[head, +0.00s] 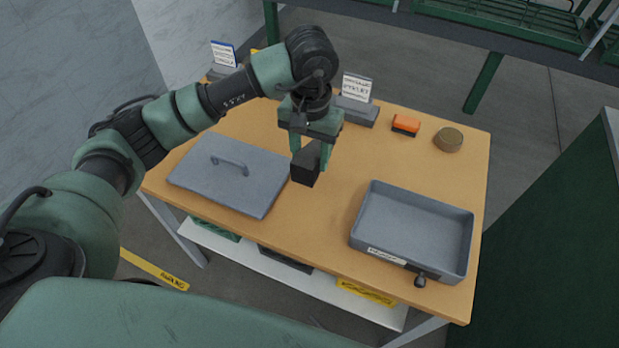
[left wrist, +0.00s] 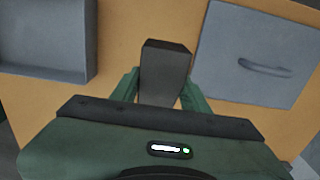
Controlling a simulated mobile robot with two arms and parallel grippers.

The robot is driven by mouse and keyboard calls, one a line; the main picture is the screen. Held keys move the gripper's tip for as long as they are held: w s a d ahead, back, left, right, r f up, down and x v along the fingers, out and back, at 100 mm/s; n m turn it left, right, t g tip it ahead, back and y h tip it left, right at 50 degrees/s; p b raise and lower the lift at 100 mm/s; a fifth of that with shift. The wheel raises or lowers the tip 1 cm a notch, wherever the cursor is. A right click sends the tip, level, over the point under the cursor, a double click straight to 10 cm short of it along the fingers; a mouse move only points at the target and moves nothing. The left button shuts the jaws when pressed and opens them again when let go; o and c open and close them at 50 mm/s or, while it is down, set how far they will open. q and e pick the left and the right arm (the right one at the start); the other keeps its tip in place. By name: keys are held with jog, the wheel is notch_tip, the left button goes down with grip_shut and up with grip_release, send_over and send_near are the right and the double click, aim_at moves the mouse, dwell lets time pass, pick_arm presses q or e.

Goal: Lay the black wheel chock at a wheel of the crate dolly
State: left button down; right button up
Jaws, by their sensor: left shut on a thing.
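My left gripper (head: 311,150) is shut on the black wheel chock (head: 306,168) and holds it over the wooden table, between the grey lid and the grey tray. In the left wrist view the chock (left wrist: 165,72) sits between the two green fingers of the gripper (left wrist: 164,90). I cannot tell its exact height above the table. The crate dolly is not recognisable in either view. My right gripper is not in view.
The table (head: 300,225) holds a flat grey lid (head: 215,185) with a handle, an open grey tray (head: 425,220), an orange-and-black block (head: 405,124) and a round brown item (head: 448,140). Sign holders stand at the back. A green panel (head: 560,230) is at the right.

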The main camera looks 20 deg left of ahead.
pick_arm(q)
notch_tip(320, 180, down, 9)
jog(key=shift+d+p, duration=0.1)
jog(key=shift+p, duration=0.35)
jog(key=shift+f+b, duration=0.3)
jog(key=shift+f, duration=0.05)
jog(key=c, duration=0.7)
grip_release()
jog(key=shift+r, duration=0.1)
